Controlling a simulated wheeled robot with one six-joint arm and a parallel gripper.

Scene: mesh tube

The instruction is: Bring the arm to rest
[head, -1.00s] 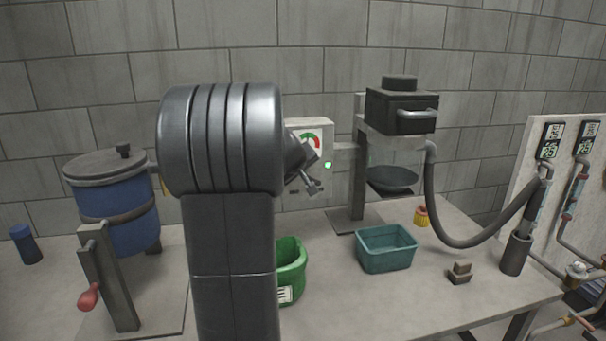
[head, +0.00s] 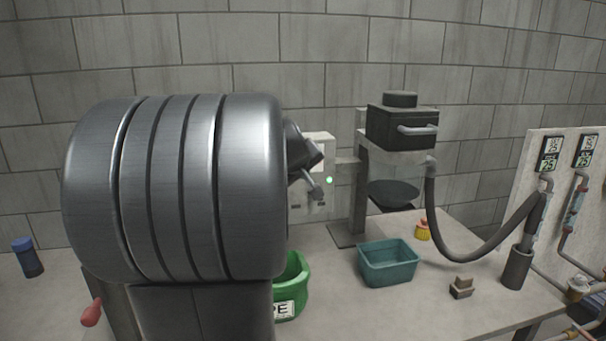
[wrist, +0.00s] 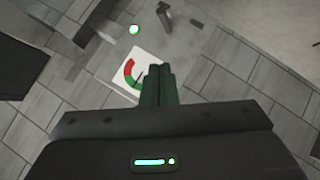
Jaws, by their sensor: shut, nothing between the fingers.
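My gripper (head: 316,190) shows in the head view just right of my large grey arm joint, in front of the gauge box on the wall side. In the wrist view my gripper (wrist: 158,84) has its fingers together with nothing between them. Behind the fingers, the wrist view shows the red and green gauge (wrist: 128,72) and a lit green lamp (wrist: 134,29). The gripper is in the air above the table and holds nothing.
A green bucket (head: 296,290) stands below my gripper, partly hidden. A teal bin (head: 388,266), a yellow and red item (head: 422,231), a small brown block (head: 461,287) and a hose machine (head: 402,128) are to the right. A blue-topped cylinder (head: 28,258) stands far left.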

